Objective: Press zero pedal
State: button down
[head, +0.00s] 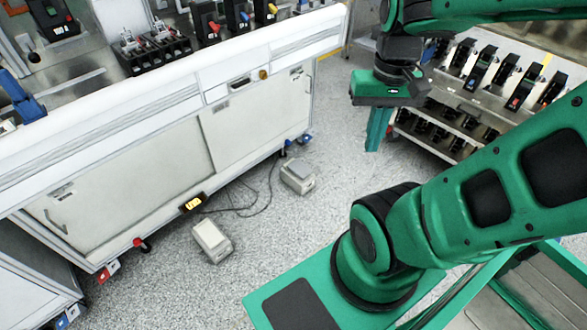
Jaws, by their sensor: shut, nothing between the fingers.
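Two pale grey box-like pedals stand on the floor in front of the white workbench, the near pedal (212,240) at lower left and the far pedal (298,175) to the right of it. I cannot read a label on either, so I cannot tell which is the zero pedal. My gripper (374,142) is shut and empty, with its fingers pointing down. In the picture it is to the right of and above the far pedal, apart from both pedals.
A white workbench (150,155) on castors fills the left, with breakers on top. Dark cables (238,210) run across the floor near the pedals. A rack of breakers (455,125) stands at right. Speckled floor between is open.

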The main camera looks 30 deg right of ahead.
aim_at(302, 171)
jog(key=z, duration=0.25)
jog(key=i, duration=1.25)
jog(key=z, duration=0.05)
